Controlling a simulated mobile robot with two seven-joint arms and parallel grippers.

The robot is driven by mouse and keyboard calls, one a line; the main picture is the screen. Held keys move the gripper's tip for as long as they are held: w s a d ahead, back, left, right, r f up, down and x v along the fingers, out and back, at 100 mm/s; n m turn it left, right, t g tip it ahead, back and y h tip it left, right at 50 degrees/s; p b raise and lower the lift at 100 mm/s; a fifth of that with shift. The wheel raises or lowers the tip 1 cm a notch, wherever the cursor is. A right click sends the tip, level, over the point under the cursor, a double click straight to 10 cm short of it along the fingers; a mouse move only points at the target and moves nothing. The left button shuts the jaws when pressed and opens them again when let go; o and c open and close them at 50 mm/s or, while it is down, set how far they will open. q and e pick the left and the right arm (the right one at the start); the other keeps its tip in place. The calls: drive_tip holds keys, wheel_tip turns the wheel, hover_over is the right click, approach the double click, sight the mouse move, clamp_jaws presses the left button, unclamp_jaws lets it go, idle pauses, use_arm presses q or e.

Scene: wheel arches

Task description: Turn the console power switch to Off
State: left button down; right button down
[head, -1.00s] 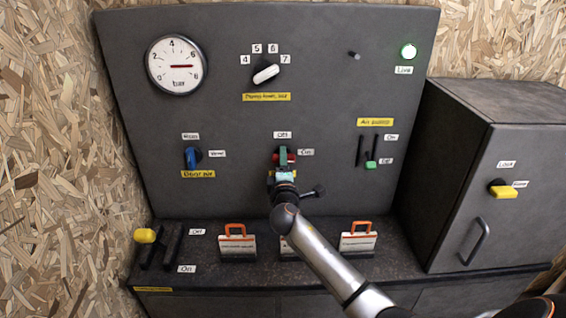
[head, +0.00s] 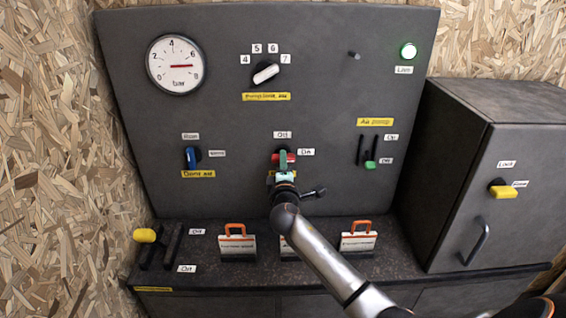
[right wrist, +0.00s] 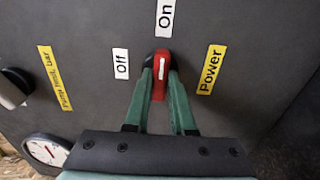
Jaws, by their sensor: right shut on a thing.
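The power switch (head: 291,157) is a red handle on a dark round base on the grey console panel. Its "Off" label (head: 282,134) is above it and its "On" label (head: 307,152) is to its right. In the right wrist view, the red handle (right wrist: 160,80) with a white mark lies in line with the "On" label (right wrist: 166,15); the "Off" label (right wrist: 121,63) is to the left. My right gripper (right wrist: 160,82) is shut on the handle, one green finger on each side. My left gripper is not in view.
Orange-handled items (head: 236,241) stand on the ledge below. A cabinet (head: 500,165) stands at the right. The link lamp (head: 408,51) glows green.

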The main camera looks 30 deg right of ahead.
drive_tip(key=n+p, duration=0.5)
drive_tip(key=n, duration=1.2)
drive_tip(key=shift+n, duration=0.4)
drive_tip(key=shift+f, duration=0.1)
idle(0.4)
drive_tip(key=c, duration=0.8)
unclamp_jaws()
drive_tip(key=shift+o, duration=0.2)
drive_tip(key=shift+a, duration=0.1)
